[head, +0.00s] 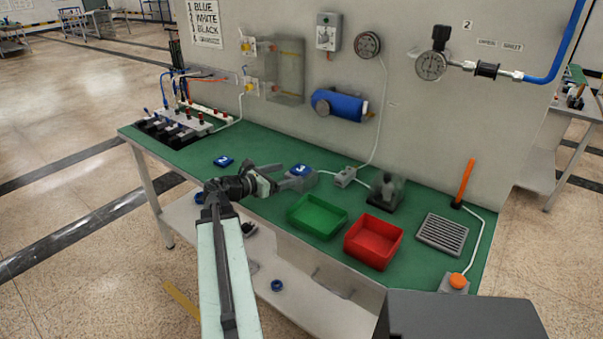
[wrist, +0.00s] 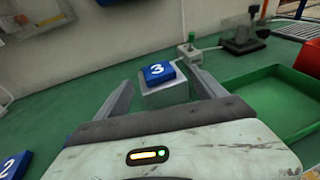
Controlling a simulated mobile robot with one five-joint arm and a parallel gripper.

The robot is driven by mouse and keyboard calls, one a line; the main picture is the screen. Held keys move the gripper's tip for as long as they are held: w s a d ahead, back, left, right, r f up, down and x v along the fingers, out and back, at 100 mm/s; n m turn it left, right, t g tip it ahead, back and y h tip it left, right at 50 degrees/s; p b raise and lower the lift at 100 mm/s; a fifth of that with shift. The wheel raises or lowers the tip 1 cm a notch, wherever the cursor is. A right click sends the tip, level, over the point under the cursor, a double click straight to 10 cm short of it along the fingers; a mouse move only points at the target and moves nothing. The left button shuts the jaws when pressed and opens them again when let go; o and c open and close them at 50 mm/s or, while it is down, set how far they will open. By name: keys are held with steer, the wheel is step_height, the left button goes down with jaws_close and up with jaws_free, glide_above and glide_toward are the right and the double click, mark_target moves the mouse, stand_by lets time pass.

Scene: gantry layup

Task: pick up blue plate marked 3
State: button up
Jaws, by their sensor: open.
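The blue plate marked 3 (wrist: 159,73) lies on top of a grey block (wrist: 165,93) on the green bench. In the head view the plate (head: 299,170) is just beyond my gripper's fingertips. My gripper (wrist: 166,88) is open and empty, with one finger on each side of the block in the wrist view. The plate appears a little ahead of the fingers, and I cannot tell whether they touch the block. My gripper (head: 290,182) partly hides the block in the head view.
Another blue plate, marked 2 (wrist: 14,165), lies on the bench to the left. A green tray (head: 318,216) and a red tray (head: 373,241) stand to the right. A small switch box (head: 345,177) with a cable and the wall panel are behind.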

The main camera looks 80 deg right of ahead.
mark_target(298, 170)
steer(key=b+x, duration=0.1)
steer(key=x, duration=0.4)
steer(key=shift+w+d+f, duration=0.1)
steer(key=shift+w+d, duration=0.1)
steer(key=shift+a, duration=0.1)
steer(key=c, duration=1.7)
step_height(298, 170, up, 10)
steer(key=p, duration=1)
